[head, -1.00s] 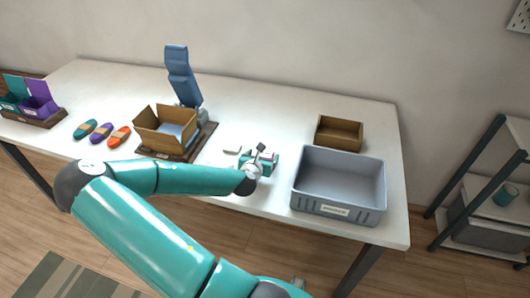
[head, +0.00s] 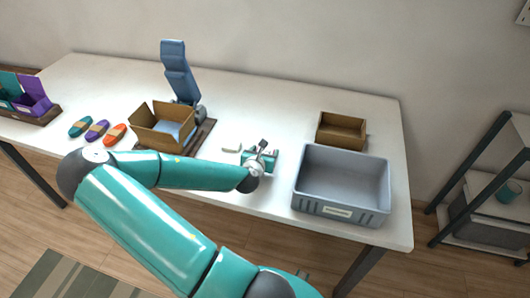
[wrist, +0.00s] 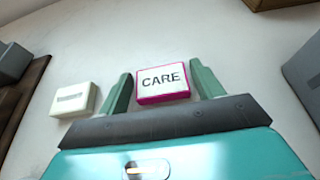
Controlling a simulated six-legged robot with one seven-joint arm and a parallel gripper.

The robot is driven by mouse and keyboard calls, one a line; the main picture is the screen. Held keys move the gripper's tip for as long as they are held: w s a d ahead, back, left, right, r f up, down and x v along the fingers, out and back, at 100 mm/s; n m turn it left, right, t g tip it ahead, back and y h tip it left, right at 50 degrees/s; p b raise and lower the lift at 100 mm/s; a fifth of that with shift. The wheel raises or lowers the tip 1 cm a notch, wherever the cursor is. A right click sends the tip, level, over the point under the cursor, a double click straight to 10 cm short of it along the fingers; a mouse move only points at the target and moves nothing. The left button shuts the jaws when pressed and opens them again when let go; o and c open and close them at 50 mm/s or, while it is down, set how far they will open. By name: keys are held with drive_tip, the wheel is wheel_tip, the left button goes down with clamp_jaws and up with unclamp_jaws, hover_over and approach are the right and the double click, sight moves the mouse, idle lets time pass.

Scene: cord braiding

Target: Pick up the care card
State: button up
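The care card (wrist: 162,83) is a small white card with a pink edge and the word CARE on it. In the wrist view it lies on the white table between the two green fingers of my gripper (wrist: 163,92). The fingers are open, with a small gap to the card on each side. In the head view my gripper (head: 262,150) is low over the table, left of the grey bin, and the care card cannot be made out there.
A plain white block with a grey label (wrist: 73,99) lies left of my gripper. An open cardboard box (head: 160,135) stands further left, near several coloured cord bundles (head: 97,130). A grey bin (head: 342,211) and a brown box (head: 341,133) stand to the right.

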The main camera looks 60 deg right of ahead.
drive_tip(key=c, duration=0.6)
drive_tip(key=shift+r, duration=0.15)
drive_tip(key=shift+r, duration=0.2)
wheel_tip(320, 180, up, 2)
drive_tip(key=shift+r, duration=0.15)
drive_tip(key=w+a+r, duration=0.2)
drive_tip(key=a+r, duration=0.1)
drive_tip(key=w+a+r, duration=0.3)
drive_tip(key=a, duration=0.1)
drive_tip(key=w+a+r, duration=0.3)
drive_tip(key=a+r, duration=0.1)
drive_tip(key=shift+w, duration=0.25)
